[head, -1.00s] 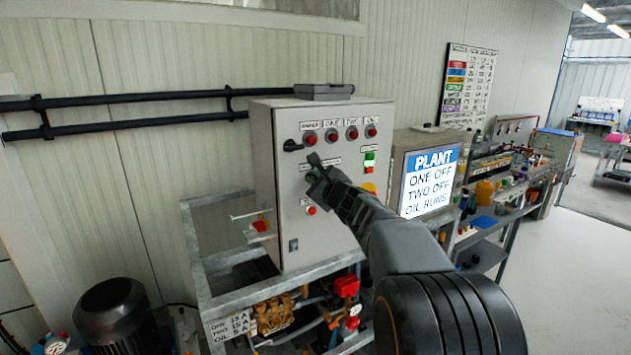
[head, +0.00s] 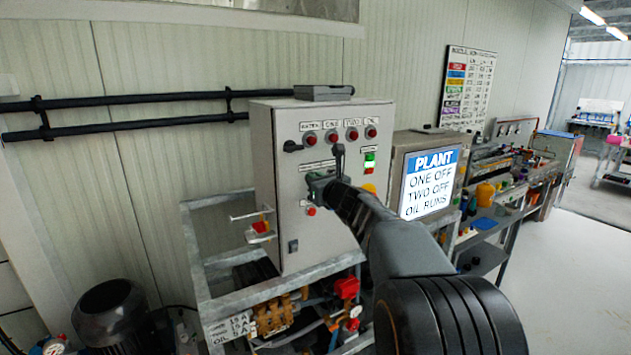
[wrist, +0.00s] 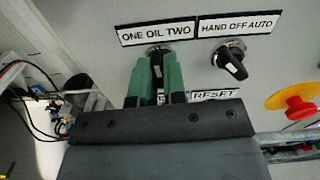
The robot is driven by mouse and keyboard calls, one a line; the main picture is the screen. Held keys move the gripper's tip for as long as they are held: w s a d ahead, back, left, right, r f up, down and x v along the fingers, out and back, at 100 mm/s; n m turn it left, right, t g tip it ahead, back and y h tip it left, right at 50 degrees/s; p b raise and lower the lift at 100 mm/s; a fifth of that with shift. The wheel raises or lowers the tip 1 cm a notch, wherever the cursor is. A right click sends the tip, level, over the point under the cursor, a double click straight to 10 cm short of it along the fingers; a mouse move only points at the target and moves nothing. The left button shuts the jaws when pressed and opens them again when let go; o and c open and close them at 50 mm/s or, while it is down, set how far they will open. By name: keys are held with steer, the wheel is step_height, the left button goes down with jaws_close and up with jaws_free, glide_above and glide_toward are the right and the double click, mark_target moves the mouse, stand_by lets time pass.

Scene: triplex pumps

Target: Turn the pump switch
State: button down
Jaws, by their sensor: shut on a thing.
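My gripper (head: 318,183) is at the front of the grey control cabinet (head: 290,225), in front of the middle row of controls. In the wrist view, its green fingers (wrist: 157,68) are shut on a black selector knob (wrist: 157,62) below the label "ONE OIL TWO" (wrist: 157,33). The knob stands nearly upright between them, partly hidden by the fingers. To its right is a second black knob (wrist: 231,62), tilted, below the label "HAND OFF AUTO" (wrist: 239,24). In the head view, the gripper hides the held knob.
A red emergency button (wrist: 299,106) on a yellow ring sits to the right. Red lamps (head: 351,134) line the cabinet top. A screen (head: 430,182) beside it reads "PLANT ONE OFF TWO OFF OIL RUNS". A metal frame (head: 215,300) with pipes stands below.

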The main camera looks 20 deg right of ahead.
steer(key=shift+m, duration=0.4)
steer(key=c, duration=1.2)
jaws_free()
steer(key=shift+s, duration=0.1)
steer(key=s+b, duration=0.1)
steer(key=s, duration=0.3)
steer(key=s+d+b, duration=0.1)
steer(key=s, duration=0.8)
steer(key=shift+s+d+b, duration=0.3)
steer(key=shift+d+b, duration=0.05)
steer(key=shift+b, duration=0.05)
